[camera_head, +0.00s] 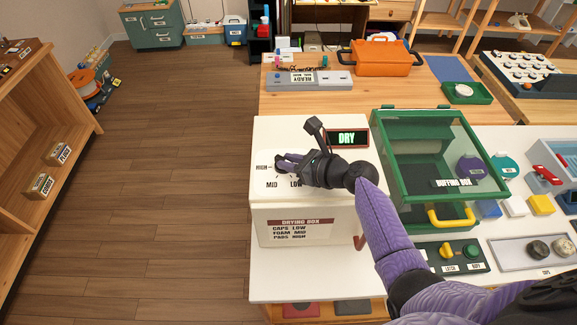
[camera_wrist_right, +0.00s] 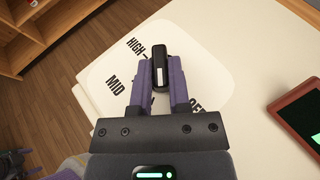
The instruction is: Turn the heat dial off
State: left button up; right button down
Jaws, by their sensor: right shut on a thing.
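The heat dial (camera_wrist_right: 159,68) is a black, elongated knob with a white mark, on a pale panel on top of the white drying box (camera_head: 265,215). My right gripper (camera_wrist_right: 160,80) is shut on the dial, one purple finger on each side. In the head view the gripper (camera_head: 284,163) reaches in from the right and largely hides the dial. HIGH, MID and part of OFF show around the dial in the wrist view; LOW is mostly hidden there. I cannot tell which setting the dial points at.
A DRY display (camera_head: 347,138) stands at the box's back right. A green glass-lidded buffing box (camera_head: 435,118) is just to the right. An orange case (camera_head: 386,57) and grey tray (camera_head: 309,83) lie behind. Open floor (camera_head: 170,190) is left.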

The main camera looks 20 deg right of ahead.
jog(key=n+g+y+b, duration=0.3)
jog(key=shift+w+d+f+n, duration=0.2)
jog(key=shift+w+d+n, duration=0.05)
jog(key=shift+n, duration=0.05)
jog(key=n+g+b, duration=0.1)
jog(key=n+g+y+b, duration=0.1)
jog(key=b, duration=0.1)
jog(key=shift+w+d+n+g, duration=0.1)
jog(key=shift+w+n+g, duration=0.05)
jog(key=shift+n+g, duration=0.2)
jog(key=shift+r+n+g+y+b, duration=0.1)
jog(key=shift+n+g+y+b, duration=0.3)
jog(key=shift+n+g+b, duration=0.25)
jog(key=shift+r, duration=0.1)
jog(key=c, duration=0.6)
grip_release()
